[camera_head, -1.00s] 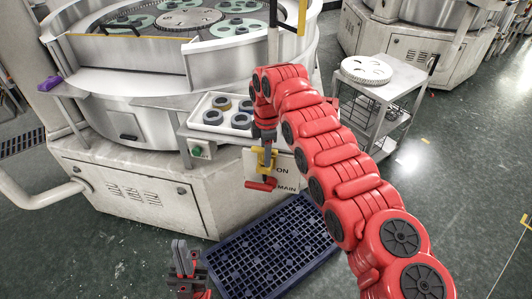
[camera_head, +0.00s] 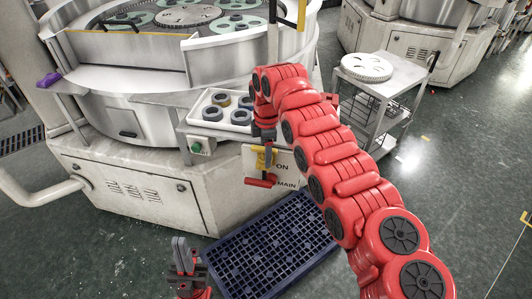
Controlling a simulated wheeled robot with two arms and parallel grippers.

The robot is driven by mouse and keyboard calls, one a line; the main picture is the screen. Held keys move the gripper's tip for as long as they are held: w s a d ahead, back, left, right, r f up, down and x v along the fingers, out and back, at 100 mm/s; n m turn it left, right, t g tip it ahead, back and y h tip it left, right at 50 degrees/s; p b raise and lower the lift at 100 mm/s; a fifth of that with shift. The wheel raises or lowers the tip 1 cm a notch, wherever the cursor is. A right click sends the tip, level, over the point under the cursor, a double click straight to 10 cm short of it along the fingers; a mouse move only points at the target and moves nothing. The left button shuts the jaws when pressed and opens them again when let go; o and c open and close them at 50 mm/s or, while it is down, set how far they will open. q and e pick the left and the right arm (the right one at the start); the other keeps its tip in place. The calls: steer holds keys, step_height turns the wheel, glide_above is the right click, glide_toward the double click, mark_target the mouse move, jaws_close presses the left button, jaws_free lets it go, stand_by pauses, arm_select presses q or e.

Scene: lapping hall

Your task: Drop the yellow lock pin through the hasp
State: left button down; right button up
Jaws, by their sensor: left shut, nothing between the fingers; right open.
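A yellow piece (camera_head: 262,160) shows at the white switch panel, just below the wrist of my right arm. It is small and partly covered, so I cannot tell lock pin from hasp, or whether any pin is in a hole. A red bar (camera_head: 258,182) lies just under it. My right gripper (camera_head: 266,148) hangs fingers down at the yellow piece and is open. Its fingertips are hard to make out, and I cannot tell whether they touch the piece. My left gripper (camera_head: 182,250) is shut and empty, low in front of the machine, left of the blue grate.
The white panel (camera_head: 286,168) reads ON and MAIN. A blue floor grate (camera_head: 270,250) lies below. A tray of rings (camera_head: 205,124) sits on the machine (camera_head: 120,175) ledge above. A trolley (camera_head: 395,95) with a white disc stands right. Floor at lower left is clear.

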steer(key=shift+w+r, duration=0.15)
steer(key=shift+r, duration=0.05)
steer(key=shift+r, duration=0.3)
step_height(320, 180, up, 5)
steer(key=shift+a+r+b, duration=0.1)
steer(key=shift+b, duration=0.75)
step_height(320, 180, up, 11)
steer(key=p, duration=0.9)
steer(key=shift+s+d, duration=0.2)
steer(key=shift+d, duration=0.05)
